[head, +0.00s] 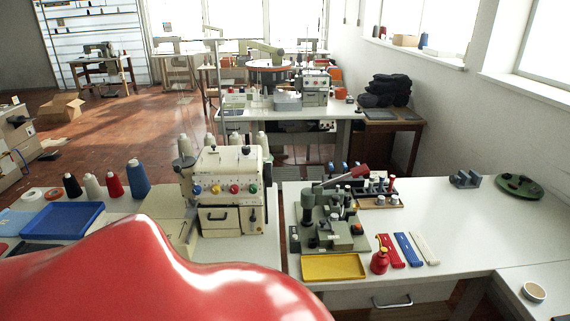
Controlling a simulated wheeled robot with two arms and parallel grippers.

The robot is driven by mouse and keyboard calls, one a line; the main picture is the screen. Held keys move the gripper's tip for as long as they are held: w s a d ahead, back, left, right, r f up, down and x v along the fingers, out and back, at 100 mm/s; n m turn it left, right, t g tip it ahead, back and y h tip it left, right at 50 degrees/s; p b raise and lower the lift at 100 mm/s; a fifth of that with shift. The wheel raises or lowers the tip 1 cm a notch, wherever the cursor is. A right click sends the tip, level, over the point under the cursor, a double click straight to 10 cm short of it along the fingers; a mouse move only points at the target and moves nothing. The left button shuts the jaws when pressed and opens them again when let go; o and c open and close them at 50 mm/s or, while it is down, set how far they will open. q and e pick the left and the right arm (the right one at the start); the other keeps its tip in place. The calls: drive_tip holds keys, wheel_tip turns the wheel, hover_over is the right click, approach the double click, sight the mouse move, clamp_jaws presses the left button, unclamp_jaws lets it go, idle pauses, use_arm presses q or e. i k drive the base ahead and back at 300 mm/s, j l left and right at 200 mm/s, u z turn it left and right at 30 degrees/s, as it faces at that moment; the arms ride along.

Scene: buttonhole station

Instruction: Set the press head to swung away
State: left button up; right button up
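A green press (310,212) stands on the white table right of centre, beside the cream sewing machine. A lever (338,181) with a dark red end slants up to the right above it. Several small dark and pale knobs and posts crowd the press top, so I cannot clearly make out the press head or which way it is swung. Neither of my grippers is in view. A large glossy red shape fills the lower left foreground and hides part of the near table.
A yellow tray (333,267) lies in front of the press. A rack of small posts (379,201) stands behind right. The white table (465,225) is mostly clear farther right.

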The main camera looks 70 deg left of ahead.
sight(311, 197)
drive_tip(key=u, duration=1.75)
